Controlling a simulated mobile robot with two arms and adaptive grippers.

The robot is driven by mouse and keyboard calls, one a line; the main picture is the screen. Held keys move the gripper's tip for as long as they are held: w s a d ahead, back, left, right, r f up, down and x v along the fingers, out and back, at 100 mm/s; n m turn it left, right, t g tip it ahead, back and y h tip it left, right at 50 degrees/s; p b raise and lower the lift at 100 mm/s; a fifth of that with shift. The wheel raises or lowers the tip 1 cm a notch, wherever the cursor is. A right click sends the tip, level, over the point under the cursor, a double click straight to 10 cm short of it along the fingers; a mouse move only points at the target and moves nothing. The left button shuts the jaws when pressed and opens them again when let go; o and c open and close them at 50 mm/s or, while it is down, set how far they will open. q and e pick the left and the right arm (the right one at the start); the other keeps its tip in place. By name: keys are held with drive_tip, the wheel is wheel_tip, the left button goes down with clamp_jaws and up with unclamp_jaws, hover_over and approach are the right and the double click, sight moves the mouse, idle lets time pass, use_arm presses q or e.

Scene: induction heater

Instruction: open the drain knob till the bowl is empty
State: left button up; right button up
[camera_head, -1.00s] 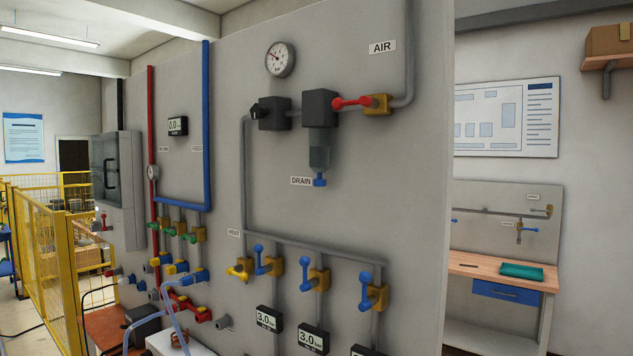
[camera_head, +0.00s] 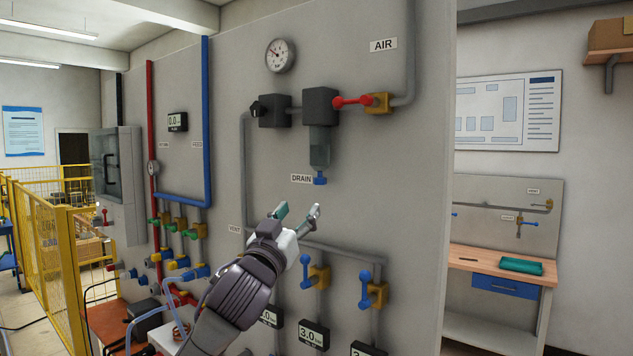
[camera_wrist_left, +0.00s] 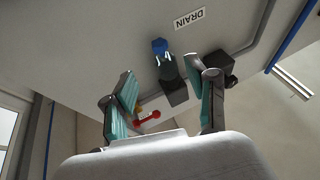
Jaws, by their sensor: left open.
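The blue drain knob (camera_head: 320,179) sits at the bottom of the clear grey bowl (camera_head: 320,148), beside the DRAIN label (camera_head: 302,178). The bowl hangs under a dark filter block (camera_head: 320,106) on the wall. I cannot tell the liquid level in it. My left gripper (camera_head: 298,211) is open and empty, below and slightly left of the knob, its fingers pointing up. In the left wrist view the knob (camera_wrist_left: 159,46) and bowl (camera_wrist_left: 167,69) lie beyond the open fingers (camera_wrist_left: 161,75), apart from them. My right gripper is not in view.
A red-handled air valve (camera_head: 352,102) is right of the filter block. Blue-handled valves (camera_head: 365,285) and a grey pipe (camera_head: 340,250) run below and behind my left arm. A pressure gauge (camera_head: 280,56) is above. The wall right of the knob is clear.

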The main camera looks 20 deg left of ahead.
sight(318, 184)
use_arm(q)
drive_tip(key=p+x, duration=0.4)
drive_tip(key=x, duration=0.6)
drive_tip(key=shift+p, duration=0.4)
drive_tip(key=shift+w, duration=0.5)
